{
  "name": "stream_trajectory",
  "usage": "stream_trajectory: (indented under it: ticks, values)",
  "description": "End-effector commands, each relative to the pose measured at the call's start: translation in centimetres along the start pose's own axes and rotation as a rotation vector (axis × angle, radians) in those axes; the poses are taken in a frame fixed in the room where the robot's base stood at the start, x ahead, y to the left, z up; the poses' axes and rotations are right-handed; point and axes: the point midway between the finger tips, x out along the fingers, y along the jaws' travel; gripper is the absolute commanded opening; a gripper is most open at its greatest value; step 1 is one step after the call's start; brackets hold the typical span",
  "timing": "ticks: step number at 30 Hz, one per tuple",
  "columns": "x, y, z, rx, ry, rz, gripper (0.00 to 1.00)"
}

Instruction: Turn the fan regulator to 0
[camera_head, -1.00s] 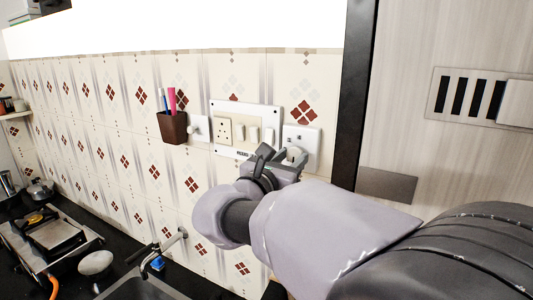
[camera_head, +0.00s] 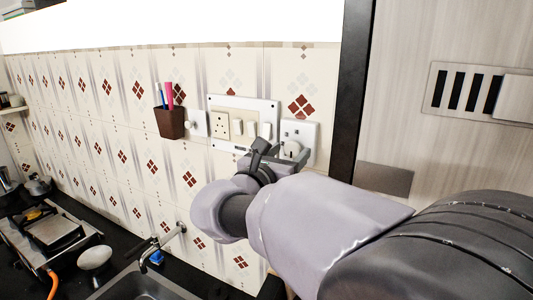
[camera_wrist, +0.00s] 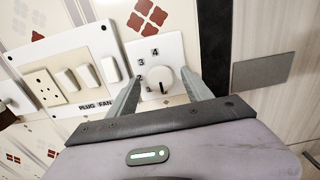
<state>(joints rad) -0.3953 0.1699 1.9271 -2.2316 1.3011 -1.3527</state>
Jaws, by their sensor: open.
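The fan regulator is a white square plate with a round white knob (camera_wrist: 160,80) and the numbers 3 and 4 readable beside it. The dark pointer mark on the knob faces down in the wrist view, towards my gripper base. In the head view the regulator plate (camera_head: 300,131) is on the tiled wall, and my arm partly covers its lower part. My gripper (camera_wrist: 163,88) is open, with one finger on each side of the knob. I cannot tell whether the fingers touch it. In the head view my gripper (camera_head: 275,156) is at the regulator's lower left.
A switch board (camera_head: 236,101) with a socket and several switches is left of the regulator. A brown pen holder (camera_head: 170,123) hangs further left. A dark frame post (camera_head: 349,90) stands to the right. A tap (camera_head: 160,247) and stove (camera_head: 45,232) are below.

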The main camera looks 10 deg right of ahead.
Motion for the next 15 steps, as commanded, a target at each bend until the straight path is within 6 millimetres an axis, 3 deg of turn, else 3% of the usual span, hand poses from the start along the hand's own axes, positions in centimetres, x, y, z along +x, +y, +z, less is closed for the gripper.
stream_trajectory:
  ticks: [5, 15]
  values:
    - [-1.2, 0.1, 0.0, 0.0, 0.0, 0.003, 0.58]
    - [-10.2, 0.2, 0.1, 0.0, 0.0, 0.007, 0.58]
